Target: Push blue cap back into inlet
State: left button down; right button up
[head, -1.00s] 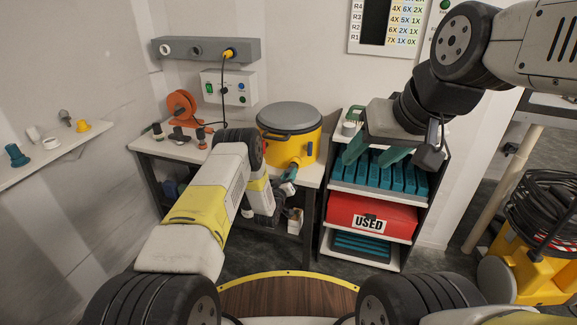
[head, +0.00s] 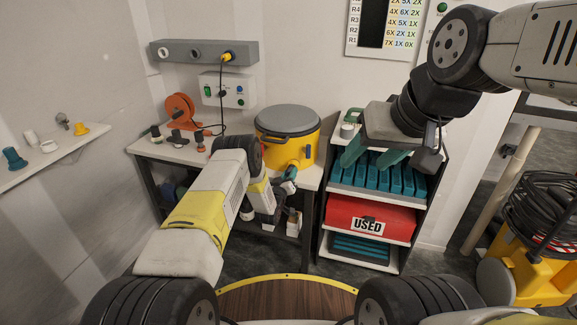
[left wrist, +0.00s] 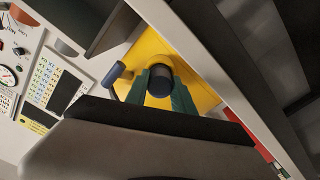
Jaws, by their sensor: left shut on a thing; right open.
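The yellow vacuum drum (head: 300,140) with a grey lid stands on the bench, its inlet low on the front. My left gripper (head: 288,180) is at that inlet, partly hidden by my forearm. In the left wrist view its green fingers (left wrist: 160,98) are shut on the sides of the dark blue cap (left wrist: 160,78), with the yellow drum (left wrist: 145,48) right behind. I cannot tell how deep the cap sits in the inlet. My right gripper (head: 375,158) is open and empty, raised in front of the shelf rack.
The rack (head: 425,185) right of the bench holds teal filters (head: 385,180) and a red bin (head: 365,219) marked USED. An orange reel (head: 180,108) and small fittings are on the bench's left. A wall shelf (head: 50,160) at left carries several caps. A dark cable hangs from a wall socket.

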pick_arm(q)
jog(key=shift+w, duration=0.15)
jog(key=c, duration=1)
grip_release()
jog(key=v, duration=0.7)
jog(key=shift+s, duration=0.4)
